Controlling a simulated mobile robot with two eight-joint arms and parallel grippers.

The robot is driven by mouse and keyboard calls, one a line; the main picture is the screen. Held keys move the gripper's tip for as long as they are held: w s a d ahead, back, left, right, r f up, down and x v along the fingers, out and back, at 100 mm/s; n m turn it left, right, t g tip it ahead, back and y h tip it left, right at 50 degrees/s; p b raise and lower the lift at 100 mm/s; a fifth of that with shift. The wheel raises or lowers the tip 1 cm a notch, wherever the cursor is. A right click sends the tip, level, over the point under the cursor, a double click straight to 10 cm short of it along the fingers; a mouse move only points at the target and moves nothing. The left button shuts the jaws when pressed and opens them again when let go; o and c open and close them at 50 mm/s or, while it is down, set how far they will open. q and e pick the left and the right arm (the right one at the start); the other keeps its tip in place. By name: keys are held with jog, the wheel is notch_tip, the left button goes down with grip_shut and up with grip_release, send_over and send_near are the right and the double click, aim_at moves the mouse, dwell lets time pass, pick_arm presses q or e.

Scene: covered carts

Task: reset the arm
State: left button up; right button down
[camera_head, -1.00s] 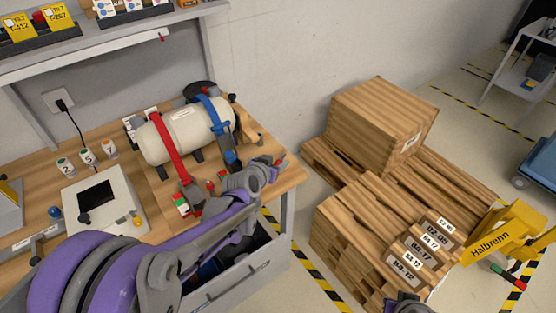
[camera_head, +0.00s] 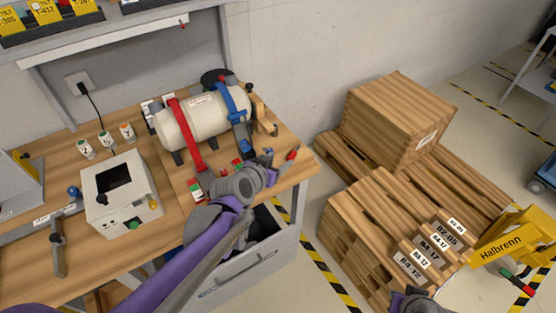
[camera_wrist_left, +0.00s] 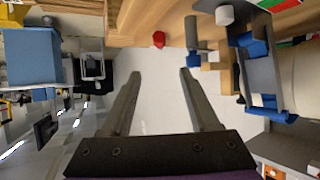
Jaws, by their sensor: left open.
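My left arm comes in from the bottom of the head view, and its gripper (camera_head: 268,166) is over the right front part of the wooden bench (camera_head: 284,178). In the left wrist view the two fingers of the left gripper (camera_wrist_left: 160,75) stand wide apart with nothing between them. A white tank (camera_head: 190,122) with a red strap (camera_head: 185,135) and a blue strap lies just behind the gripper, apart from it. A grey and purple part at the bottom edge of the head view looks like my right gripper (camera_head: 413,303); its fingers cannot be made out.
A white box with a dark screen (camera_head: 122,192) and several numbered containers stand on the left of the bench. An open grey drawer (camera_head: 255,258) is under the arm. Wooden crates (camera_head: 398,120) and pallets stand to the right, with a yellow Halbrenn-marked object (camera_head: 505,240).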

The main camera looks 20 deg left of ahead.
dwell(0.3)
pick_arm(q)
jog(key=s+f+g, duration=0.3)
jog(key=s, duration=0.8)
jog(key=s+d+f+n+g+y, duration=0.1)
jog(key=s+f+g, duration=0.2)
jog(key=s, duration=0.9)
jog(key=shift+n+g+y, duration=0.3)
